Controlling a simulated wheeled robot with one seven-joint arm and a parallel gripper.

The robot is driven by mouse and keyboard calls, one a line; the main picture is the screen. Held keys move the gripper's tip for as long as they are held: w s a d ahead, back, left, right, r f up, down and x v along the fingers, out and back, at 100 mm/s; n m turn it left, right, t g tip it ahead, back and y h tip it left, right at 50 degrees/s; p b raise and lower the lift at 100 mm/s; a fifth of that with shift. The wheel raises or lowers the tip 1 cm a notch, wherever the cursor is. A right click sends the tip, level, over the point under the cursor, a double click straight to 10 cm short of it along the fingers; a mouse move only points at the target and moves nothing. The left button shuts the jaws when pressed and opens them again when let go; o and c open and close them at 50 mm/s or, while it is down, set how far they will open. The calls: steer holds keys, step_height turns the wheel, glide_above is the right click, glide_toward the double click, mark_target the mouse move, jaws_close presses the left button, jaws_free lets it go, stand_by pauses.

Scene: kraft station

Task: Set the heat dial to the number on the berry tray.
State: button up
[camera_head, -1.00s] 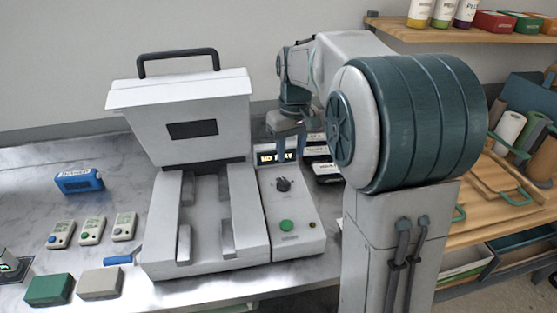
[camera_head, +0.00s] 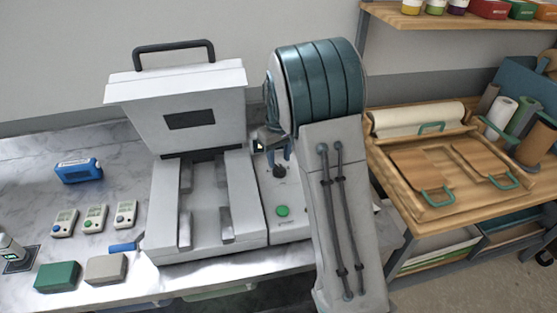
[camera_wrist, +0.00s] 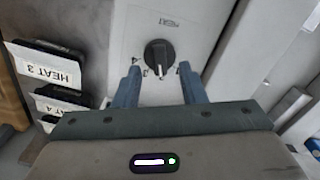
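The black heat dial (camera_wrist: 160,53) sits on the pale control panel in the wrist view, its white pointer mark toward my gripper. It also shows in the head view (camera_head: 279,171). My gripper (camera_wrist: 160,76) is open and empty, its two blue-grey fingers either side of the dial's near edge. I cannot tell whether they touch it. Black trays with white labels stand at the left of the wrist view. One tray's label (camera_wrist: 45,65) reads HEAT 3, upside down; the lower label (camera_wrist: 62,106) is only partly legible. Which is the berry tray cannot be told.
A green button (camera_head: 283,211) is on the same panel, right of the large grey press (camera_head: 175,110). Small meters and blocks lie on the marble counter at left. A wooden shelf with boards (camera_head: 435,205) stands at right. My arm hides the counter behind the panel.

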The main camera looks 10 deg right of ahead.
mark_target(279, 170)
steer(key=shift+f, duration=1.3)
jaws_close()
